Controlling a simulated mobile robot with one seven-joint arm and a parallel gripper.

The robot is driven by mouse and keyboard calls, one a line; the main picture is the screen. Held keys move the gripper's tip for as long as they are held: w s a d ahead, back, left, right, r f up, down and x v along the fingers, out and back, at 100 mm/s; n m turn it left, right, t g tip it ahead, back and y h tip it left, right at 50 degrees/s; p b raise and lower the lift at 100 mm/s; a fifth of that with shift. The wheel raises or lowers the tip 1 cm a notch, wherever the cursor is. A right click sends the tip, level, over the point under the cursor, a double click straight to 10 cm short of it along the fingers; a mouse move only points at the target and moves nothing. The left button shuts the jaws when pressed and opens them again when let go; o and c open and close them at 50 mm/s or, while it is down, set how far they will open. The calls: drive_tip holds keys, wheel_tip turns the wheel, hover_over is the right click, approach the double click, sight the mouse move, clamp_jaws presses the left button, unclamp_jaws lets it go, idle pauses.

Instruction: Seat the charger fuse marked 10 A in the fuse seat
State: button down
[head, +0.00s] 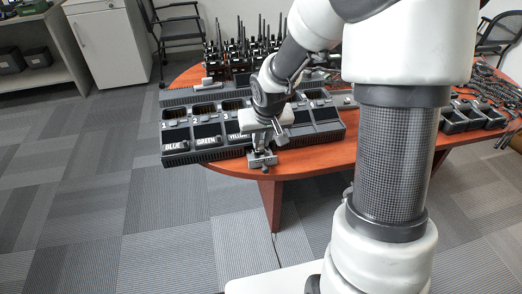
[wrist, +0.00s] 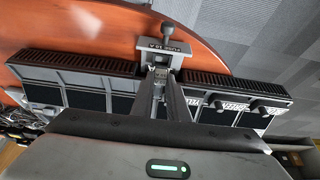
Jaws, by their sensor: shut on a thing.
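My gripper (wrist: 160,73) is shut at the near edge of the charger, its fingertips pinching a small pale piece that I take to be the charger fuse. The fingers hide most of it, and I cannot read its marking. The fuse seat (wrist: 164,48) is a grey metal block with a dark label that seems to read FUSE 10 A and a round knob beyond it. The fingertips are right against the seat's near side; I cannot tell whether the fuse is inside it. In the head view my gripper (head: 264,148) is just over the seat (head: 262,162) at the table edge.
The long black charger (head: 205,143) has numbered bays and labels BLUE, GREEN and YELLOW. Several radios (head: 250,50) stand behind it on the red-brown table (head: 310,161). More chargers (head: 455,122) and cords lie at the right. A cabinet (head: 108,45) stands at the back left; the carpet in front is clear.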

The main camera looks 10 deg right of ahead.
sight(261, 148)
drive_tip(key=shift+f+b, duration=0.35)
drive_tip(key=shift+f, duration=1.15)
drive_tip(key=shift+f, duration=0.2)
drive_tip(key=c, duration=1.7)
unclamp_jaws()
drive_tip(key=shift+r, duration=0.55)
drive_tip(key=p+v, duration=0.4)
drive_tip(key=v, duration=0.7)
drive_tip(key=shift+s+r+p, duration=0.15)
drive_tip(key=shift+p, duration=0.25)
